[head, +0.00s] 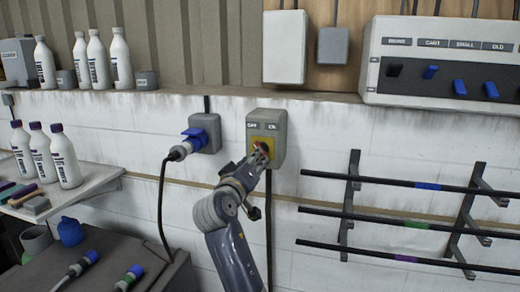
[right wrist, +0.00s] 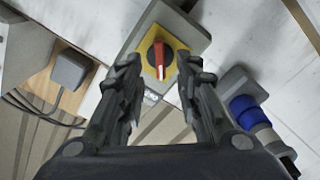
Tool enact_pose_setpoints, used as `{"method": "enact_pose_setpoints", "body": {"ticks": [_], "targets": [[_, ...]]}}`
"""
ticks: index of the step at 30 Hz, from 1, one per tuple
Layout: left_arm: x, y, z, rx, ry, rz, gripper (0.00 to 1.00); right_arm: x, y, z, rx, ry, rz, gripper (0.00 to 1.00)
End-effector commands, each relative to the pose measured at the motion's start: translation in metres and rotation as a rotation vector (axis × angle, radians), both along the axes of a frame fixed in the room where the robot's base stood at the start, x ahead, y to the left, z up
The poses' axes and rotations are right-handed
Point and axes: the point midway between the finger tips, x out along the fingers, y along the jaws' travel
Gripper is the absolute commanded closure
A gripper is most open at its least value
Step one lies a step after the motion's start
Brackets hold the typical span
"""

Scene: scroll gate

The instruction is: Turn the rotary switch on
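The rotary switch is a grey box (head: 280,122) on the white wall, labelled OFF and ON above a yellow plate (head: 272,142). In the right wrist view its red knob (right wrist: 159,58) sits on the yellow plate (right wrist: 172,70), with its long axis near upright in that picture. I cannot tell which label it points at. My right gripper (head: 261,156) is in front of the switch and hides much of the knob in the head view. In the right wrist view my right gripper (right wrist: 160,72) is open, one finger on each side of the knob. My left gripper is not in view.
A blue plug (head: 194,138) with a black cable sits in a grey socket (head: 211,127) left of the switch. A rack of black rods (head: 400,222) is at the right. White bottles (head: 98,62) stand on a ledge at the left. A panel of switches (head: 440,62) is upper right.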

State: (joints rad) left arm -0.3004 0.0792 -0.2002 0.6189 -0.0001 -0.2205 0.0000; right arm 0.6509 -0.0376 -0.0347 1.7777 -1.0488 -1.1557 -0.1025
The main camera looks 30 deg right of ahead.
Motion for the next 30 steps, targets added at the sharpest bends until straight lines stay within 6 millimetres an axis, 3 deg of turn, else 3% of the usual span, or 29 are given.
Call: {"method": "enact_pose_setpoints", "body": {"ticks": [1, 9, 23, 24, 28, 30], "targets": [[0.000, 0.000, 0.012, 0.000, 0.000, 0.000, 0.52, 0.007, -0.010, 0.006, -0.004, 0.004, -0.004, 0.69], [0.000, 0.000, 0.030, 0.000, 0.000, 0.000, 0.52, 0.035, -0.041, 0.003, -0.001, 0.002, 0.000, 0.69], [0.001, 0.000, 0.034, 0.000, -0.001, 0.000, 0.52, 0.044, -0.052, 0.000, 0.001, -0.001, 0.001, 0.69], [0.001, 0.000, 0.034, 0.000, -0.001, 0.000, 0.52, 0.044, -0.052, 0.000, 0.000, 0.000, 0.001, 0.71], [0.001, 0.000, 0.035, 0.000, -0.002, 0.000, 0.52, 0.044, -0.052, 0.000, 0.000, 0.000, 0.001, 1.00], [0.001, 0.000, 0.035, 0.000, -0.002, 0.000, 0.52, 0.044, -0.052, 0.000, 0.000, 0.000, 0.002, 1.00]]}}
